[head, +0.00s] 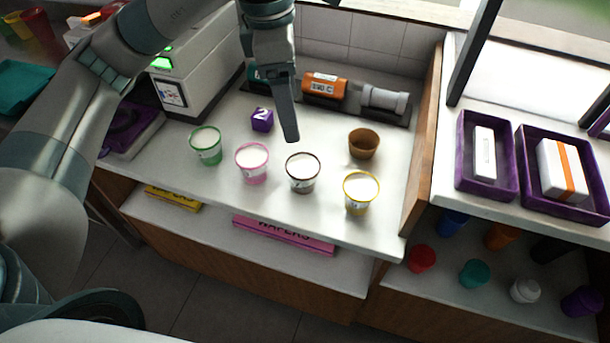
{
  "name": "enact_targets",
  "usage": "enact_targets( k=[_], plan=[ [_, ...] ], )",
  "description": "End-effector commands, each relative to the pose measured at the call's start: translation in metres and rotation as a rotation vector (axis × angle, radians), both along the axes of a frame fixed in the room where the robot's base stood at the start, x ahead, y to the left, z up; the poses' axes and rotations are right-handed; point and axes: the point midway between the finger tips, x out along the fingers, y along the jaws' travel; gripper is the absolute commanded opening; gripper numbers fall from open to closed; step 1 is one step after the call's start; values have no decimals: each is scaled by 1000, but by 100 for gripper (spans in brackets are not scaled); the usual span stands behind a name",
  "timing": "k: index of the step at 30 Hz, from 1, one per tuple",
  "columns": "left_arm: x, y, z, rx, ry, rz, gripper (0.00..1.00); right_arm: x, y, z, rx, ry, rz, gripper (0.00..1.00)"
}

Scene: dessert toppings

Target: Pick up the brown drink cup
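A plain brown cup (363,144) stands upright on the white counter, towards the back right; its inside looks brown and empty. A brown-rimmed cup with a white filling (302,173) stands in front of it to the left. My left gripper (291,138) points down over the counter, just behind the brown-rimmed cup and left of the plain brown cup. I see its finger edge-on, so its opening is hidden. It appears to touch neither cup. My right gripper is not in view.
Green-rimmed (205,145), pink-rimmed (252,162) and yellow-rimmed (360,192) cups stand nearby. A purple cube (262,120) is behind them. An orange canister (324,86) lies at the back. A wooden divider (424,140) bounds the counter's right side.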

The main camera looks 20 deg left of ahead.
Motion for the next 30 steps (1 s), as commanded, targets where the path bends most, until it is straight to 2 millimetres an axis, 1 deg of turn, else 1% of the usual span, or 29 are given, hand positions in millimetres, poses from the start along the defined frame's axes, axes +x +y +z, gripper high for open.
enact_targets(
  k=[1,3,6,17,20,26,28,30],
  plan=[
    [0,0,-8,0,0,0,75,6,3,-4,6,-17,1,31],
    [0,0,-12,0,0,0,75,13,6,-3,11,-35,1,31],
    [0,0,-12,0,0,0,75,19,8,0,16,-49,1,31],
    [0,0,-12,0,1,0,75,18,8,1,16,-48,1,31],
    [0,-1,-16,0,1,0,75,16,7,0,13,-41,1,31],
    [0,-3,-35,0,4,-1,75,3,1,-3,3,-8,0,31],
    [0,-4,-46,1,6,-2,75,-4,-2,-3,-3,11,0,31],
    [1,-5,-58,0,5,-1,75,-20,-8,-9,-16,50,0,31]
  ],
)
